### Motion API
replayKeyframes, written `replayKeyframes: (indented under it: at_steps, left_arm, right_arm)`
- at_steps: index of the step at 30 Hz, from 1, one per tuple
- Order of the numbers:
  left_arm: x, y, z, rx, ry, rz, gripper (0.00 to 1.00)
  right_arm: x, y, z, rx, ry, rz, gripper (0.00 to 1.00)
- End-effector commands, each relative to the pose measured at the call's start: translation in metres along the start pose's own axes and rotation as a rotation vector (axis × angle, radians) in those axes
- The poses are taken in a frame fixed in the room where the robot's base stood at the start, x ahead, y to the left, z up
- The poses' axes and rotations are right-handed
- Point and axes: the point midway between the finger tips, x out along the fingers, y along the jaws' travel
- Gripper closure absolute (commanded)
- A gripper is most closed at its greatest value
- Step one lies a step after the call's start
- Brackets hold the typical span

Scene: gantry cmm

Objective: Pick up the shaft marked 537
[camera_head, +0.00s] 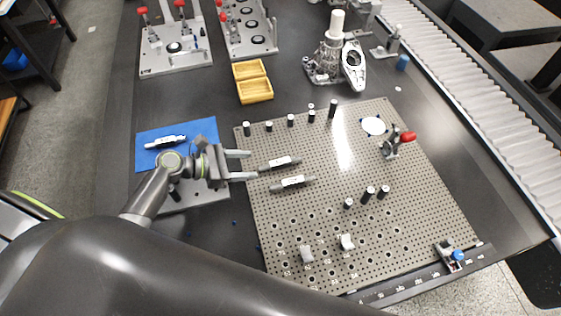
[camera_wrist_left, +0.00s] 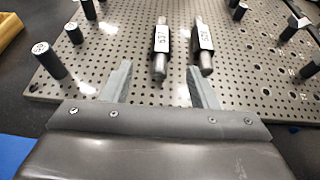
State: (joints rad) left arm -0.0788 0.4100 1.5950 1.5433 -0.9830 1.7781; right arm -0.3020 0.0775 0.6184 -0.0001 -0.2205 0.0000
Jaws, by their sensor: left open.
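Two dark shafts with white labels lie on the perforated plate. The upper shaft (camera_head: 280,163) is the left one in the left wrist view (camera_wrist_left: 160,42); the lower shaft (camera_head: 293,182) is the right one there (camera_wrist_left: 204,40). The labels appear upside down and are too blurred to tell surely which reads 537. My left gripper (camera_head: 253,165) is open and empty. In the wrist view, the near end of the upper shaft lines up between its fingers (camera_wrist_left: 158,72), and the lower shaft lies just beyond the right finger.
The perforated plate (camera_head: 420,230) carries several upright black pins (camera_head: 333,108), small grey blocks (camera_head: 347,242) and a red-handled clamp (camera_head: 397,144). A yellow tray (camera_head: 253,82) stands behind. The blue mat (camera_head: 205,128) is left of the plate.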

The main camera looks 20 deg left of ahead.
Motion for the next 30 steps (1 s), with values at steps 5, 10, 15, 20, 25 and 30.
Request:
replayKeyframes:
  at_steps: [5, 10, 15, 20, 25, 30]
  left_arm:
    - [0.02, 0.0, 0.0, -0.001, -0.001, 0.0, 0.46]
    - [0.032, -0.001, 0.0, -0.001, -0.001, 0.0, 0.46]
    - [0.059, -0.002, -0.001, -0.001, -0.002, -0.001, 0.46]
    - [0.074, -0.002, -0.003, 0.0, 0.0, 0.0, 0.46]
    - [0.075, -0.002, -0.003, 0.001, 0.001, 0.0, 0.46]
    - [0.075, -0.002, -0.003, 0.001, 0.001, 0.0, 0.58]
  right_arm:
    - [-0.002, 0.004, -0.003, -0.002, 0.004, 0.004, 0.55]
    - [-0.003, 0.004, -0.003, -0.002, 0.004, 0.005, 0.55]
    - [-0.007, 0.004, -0.004, -0.002, 0.005, 0.005, 0.55]
    - [-0.007, 0.004, -0.004, -0.002, 0.005, 0.005, 0.55]
    - [-0.007, 0.004, -0.004, -0.002, 0.005, 0.004, 0.55]
    - [-0.007, 0.003, -0.004, -0.002, 0.005, 0.003, 0.55]
